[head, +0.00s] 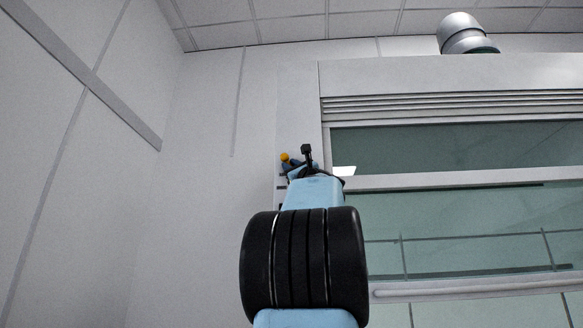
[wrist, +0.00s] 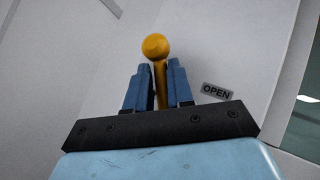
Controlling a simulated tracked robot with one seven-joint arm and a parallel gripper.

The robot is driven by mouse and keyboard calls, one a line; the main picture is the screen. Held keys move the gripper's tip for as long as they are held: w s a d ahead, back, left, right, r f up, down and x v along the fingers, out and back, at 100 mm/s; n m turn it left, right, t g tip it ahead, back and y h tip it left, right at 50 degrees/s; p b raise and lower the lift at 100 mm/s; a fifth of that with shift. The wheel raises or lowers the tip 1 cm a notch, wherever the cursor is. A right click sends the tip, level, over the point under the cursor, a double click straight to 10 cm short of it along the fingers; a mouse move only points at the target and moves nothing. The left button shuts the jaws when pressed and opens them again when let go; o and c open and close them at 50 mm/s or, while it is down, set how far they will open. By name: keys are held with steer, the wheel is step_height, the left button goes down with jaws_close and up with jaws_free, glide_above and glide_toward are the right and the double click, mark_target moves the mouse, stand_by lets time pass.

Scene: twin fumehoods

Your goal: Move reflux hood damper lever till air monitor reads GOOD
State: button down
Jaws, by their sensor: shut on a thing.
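The damper lever (wrist: 156,46) shows in the wrist view as a yellow round knob on a yellow stem. My gripper (wrist: 161,88) is shut on the stem just below the knob, with one blue finger on each side. In the head view the yellow knob (head: 284,157) shows at the left front post of the fume hood, and my gripper (head: 290,164) is beside it, small and partly hidden by my arm. A label reading OPEN (wrist: 216,91) is to the right of the lever in the wrist view. No air monitor is in either view.
The fume hood (head: 450,75) with its glass sash (head: 470,205) fills the right of the head view. A metal duct (head: 462,32) rises from its top. A bare wall (head: 190,180) and free room lie to the left.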

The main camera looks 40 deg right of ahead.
steer(key=shift+a+r, duration=0.1)
steer(key=shift+a, duration=0.15)
stand_by(0.7)
